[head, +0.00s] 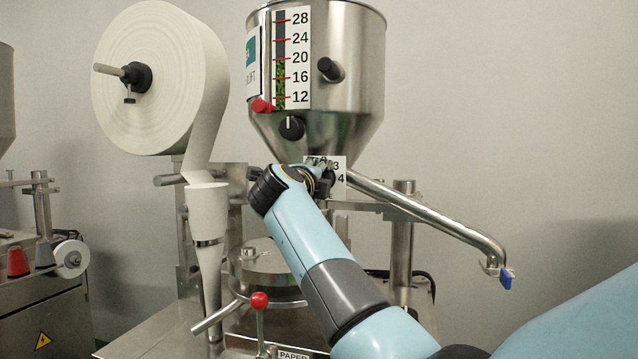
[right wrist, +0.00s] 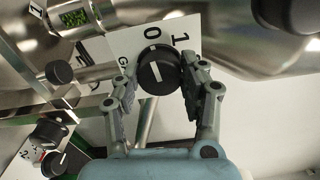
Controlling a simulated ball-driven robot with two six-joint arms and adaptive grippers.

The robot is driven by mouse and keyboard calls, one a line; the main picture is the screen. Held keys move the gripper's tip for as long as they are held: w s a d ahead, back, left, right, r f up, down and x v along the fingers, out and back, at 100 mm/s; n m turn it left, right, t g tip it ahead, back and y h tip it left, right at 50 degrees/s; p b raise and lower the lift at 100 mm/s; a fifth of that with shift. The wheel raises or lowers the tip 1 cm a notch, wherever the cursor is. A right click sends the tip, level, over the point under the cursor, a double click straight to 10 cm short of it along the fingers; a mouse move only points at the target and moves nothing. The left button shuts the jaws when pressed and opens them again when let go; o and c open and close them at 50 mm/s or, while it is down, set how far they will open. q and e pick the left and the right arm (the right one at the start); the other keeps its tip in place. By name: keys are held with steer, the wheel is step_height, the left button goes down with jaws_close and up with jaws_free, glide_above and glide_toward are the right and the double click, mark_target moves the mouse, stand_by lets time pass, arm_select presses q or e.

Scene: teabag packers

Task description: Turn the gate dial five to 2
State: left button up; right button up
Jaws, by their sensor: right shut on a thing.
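The gate dial (right wrist: 158,72) is a round black knob with a white pointer line, on a white scale plate (right wrist: 120,50) in the right wrist view. The figures 0 and 1 show above it; part of the plate is hidden by the fingers. In the head view, the plate (head: 341,164) shows 3 and 4 below the steel hopper (head: 350,110), and my gripper hides the dial. My right gripper (head: 320,174) is shut on the dial, one finger on each side. My left gripper is not in view.
A paper roll (head: 150,78) hangs left of the hopper. Another black knob (head: 291,127) and a red pointer (head: 262,106) sit on the hopper above my gripper. A steel tube (head: 430,208) slopes down right. A red-ball lever (head: 259,300) stands below.

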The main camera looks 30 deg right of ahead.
steer(key=shift+m, duration=0.6)
steer(key=o, duration=1.2)
steer(key=shift+a, duration=0.1)
steer(key=v, duration=0.7)
steer(key=shift+s+a, duration=0.1)
steer(key=shift+s, duration=0.05)
